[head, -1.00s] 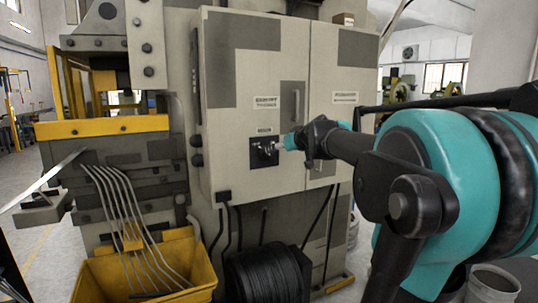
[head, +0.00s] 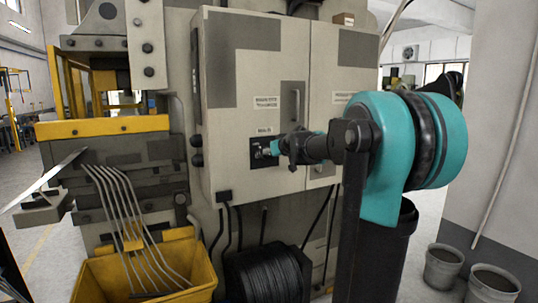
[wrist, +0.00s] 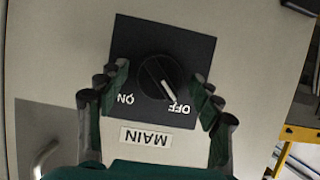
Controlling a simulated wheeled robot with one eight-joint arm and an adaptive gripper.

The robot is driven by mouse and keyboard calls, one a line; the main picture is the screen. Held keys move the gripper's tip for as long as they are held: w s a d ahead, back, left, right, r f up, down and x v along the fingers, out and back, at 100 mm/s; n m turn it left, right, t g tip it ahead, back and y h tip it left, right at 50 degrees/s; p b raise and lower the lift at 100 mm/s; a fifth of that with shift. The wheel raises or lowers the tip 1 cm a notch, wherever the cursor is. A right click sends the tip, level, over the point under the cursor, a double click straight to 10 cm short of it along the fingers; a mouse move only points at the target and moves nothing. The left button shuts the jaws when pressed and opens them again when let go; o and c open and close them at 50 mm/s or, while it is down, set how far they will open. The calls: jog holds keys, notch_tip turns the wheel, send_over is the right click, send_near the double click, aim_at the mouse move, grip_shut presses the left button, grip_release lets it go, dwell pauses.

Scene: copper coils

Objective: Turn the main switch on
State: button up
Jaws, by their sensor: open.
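The main switch is a round black knob (wrist: 158,80) on a square black plate (wrist: 188,48), mounted on the beige cabinet door. In the wrist view the picture is turned over, with ON, OFF and MAIN lettering upside down. The knob's white mark points toward OFF. My gripper (wrist: 161,77) is open, with one finger on each side of the knob; I cannot tell whether either finger touches it. In the head view my gripper (head: 272,149) is right in front of the switch plate (head: 256,158) and partly covers it.
The cabinet (head: 235,120) has a door handle (head: 296,103) above the switch. A yellow bin (head: 155,278) and a black wire coil (head: 265,275) stand below. Two grey buckets (head: 443,268) stand at the right by a pillar. Open floor lies between cabinet and pillar.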

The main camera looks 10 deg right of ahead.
jog(key=shift+c, duration=0.3)
jog(key=c, duration=1)
jog(key=shift+c, duration=0.2)
